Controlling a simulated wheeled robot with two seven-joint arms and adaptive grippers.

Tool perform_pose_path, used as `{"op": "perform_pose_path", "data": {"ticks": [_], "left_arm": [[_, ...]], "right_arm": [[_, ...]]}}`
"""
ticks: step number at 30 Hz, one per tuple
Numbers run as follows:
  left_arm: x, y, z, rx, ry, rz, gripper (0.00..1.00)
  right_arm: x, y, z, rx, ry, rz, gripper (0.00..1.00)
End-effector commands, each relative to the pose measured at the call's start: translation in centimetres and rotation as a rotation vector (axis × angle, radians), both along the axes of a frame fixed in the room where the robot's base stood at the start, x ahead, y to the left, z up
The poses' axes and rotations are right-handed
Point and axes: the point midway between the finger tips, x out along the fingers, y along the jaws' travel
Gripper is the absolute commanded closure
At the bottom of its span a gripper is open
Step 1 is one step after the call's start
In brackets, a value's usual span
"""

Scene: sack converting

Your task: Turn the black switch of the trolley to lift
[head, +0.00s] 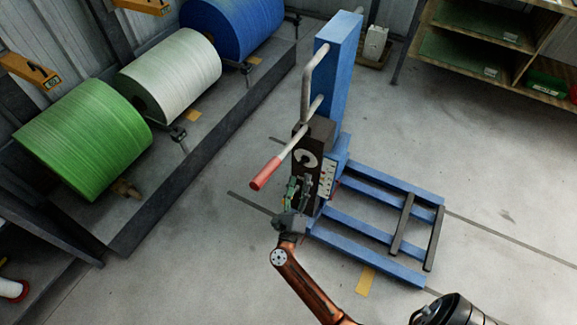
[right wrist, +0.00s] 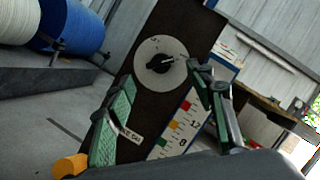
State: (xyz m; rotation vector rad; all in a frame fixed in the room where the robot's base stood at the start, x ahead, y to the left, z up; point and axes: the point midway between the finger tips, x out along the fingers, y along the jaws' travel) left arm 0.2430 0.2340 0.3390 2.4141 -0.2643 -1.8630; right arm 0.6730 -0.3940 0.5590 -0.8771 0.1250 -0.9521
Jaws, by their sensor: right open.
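The blue trolley (head: 337,75) stands on the floor with a dark control panel (head: 318,134) on its column. The black switch (right wrist: 160,63) sits on a pale round dial (right wrist: 147,50) on that panel. Its light pointer mark points right and slightly up in the right wrist view. In the head view the dial (head: 305,160) is small. My right gripper (head: 300,182) is just below the dial, in front of the panel. In the right wrist view its green-padded fingers (right wrist: 165,85) are open, spread either side below the switch, apart from it. My left gripper is not in view.
A red-ended lever (head: 267,173) sticks out left of the panel. A numbered scale (right wrist: 182,122) with coloured squares is beside it. Blue forks (head: 365,235) extend right at floor level. Large green (head: 85,140), white and blue rolls line the left. The front floor is mostly clear.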

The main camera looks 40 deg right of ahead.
Motion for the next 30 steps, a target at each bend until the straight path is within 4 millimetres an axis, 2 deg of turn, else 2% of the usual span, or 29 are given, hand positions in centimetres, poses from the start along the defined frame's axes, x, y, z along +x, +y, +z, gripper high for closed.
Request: {"op": "perform_pose_path", "data": {"ticks": [10,23,30], "left_arm": [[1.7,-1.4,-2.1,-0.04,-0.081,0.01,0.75],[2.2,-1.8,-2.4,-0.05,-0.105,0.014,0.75],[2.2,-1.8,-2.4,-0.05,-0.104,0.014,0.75]], "right_arm": [[3.1,-4.0,1.3,-0.006,0.004,0.0,0.51],[3.8,-4.7,1.7,-0.006,0.005,0.002,0.51],[3.8,-4.7,1.7,-0.007,0.006,0.002,0.67]]}}
